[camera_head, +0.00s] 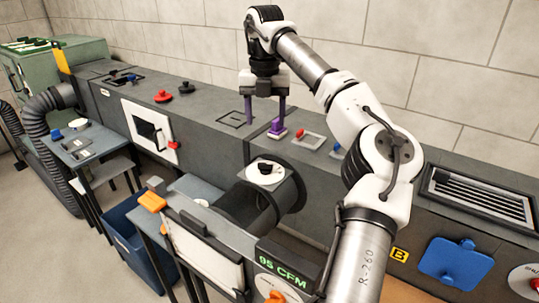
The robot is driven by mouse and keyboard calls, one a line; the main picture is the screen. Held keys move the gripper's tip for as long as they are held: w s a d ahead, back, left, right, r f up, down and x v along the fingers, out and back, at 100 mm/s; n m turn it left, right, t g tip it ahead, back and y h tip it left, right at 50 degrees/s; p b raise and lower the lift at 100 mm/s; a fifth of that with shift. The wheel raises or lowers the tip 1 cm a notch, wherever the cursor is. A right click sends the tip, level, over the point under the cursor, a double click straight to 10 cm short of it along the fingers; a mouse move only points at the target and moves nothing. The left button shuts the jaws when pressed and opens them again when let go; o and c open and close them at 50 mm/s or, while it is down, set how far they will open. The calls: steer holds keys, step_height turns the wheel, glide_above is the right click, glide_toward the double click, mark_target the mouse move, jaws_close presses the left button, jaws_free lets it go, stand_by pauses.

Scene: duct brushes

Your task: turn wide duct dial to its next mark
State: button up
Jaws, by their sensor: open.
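My gripper (265,120) hangs over the top of the long grey duct, its two purple fingers apart and pointing down. Nothing shows between them. The right finger's tip is close to a small purple and pale block (278,132) on the duct top; I cannot tell whether they touch. A white round dial with a black knob (265,170) sits on a plate above the dark round pipe, nearer than the gripper and apart from it. A second white dial with an orange pointer (273,292) is partly cut off at the bottom. I cannot tell which dial is the wide duct's.
A white dial with a red part (527,282) is cut off at the right edge. A blue plate (455,262) and a vent grille (482,196) are on the right. A "95 CFM" display (284,265) is in front. A blue bin (135,240) stands left of the front bench.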

mark_target(265, 168)
step_height(265, 168, down, 13)
steer(key=shift+s+a+r+p, duration=0.1)
steer(key=shift+p, duration=0.9)
steer(key=c, duration=1)
